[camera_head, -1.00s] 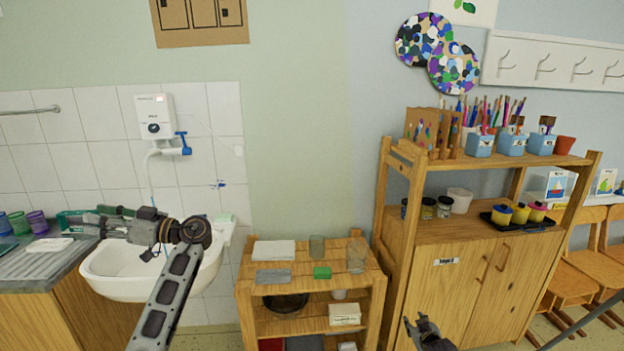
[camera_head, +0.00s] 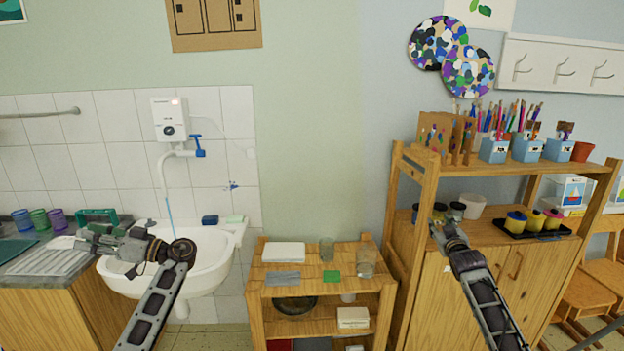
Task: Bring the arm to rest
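My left arm comes in from the lower left, and its gripper (camera_head: 88,240) points left in front of the sink, near the counter's edge. Its fingers are small and I cannot tell if they are open. My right arm rises from the lower right, and its gripper (camera_head: 438,228) points up and left in front of the tall wooden cabinet. Its fingertips look spread apart with nothing between them.
A white sink (camera_head: 208,262) stands behind my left arm. The tall cabinet (camera_head: 432,290) bears paint pots, a black tray (camera_head: 520,228) and brush cups (camera_head: 528,148).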

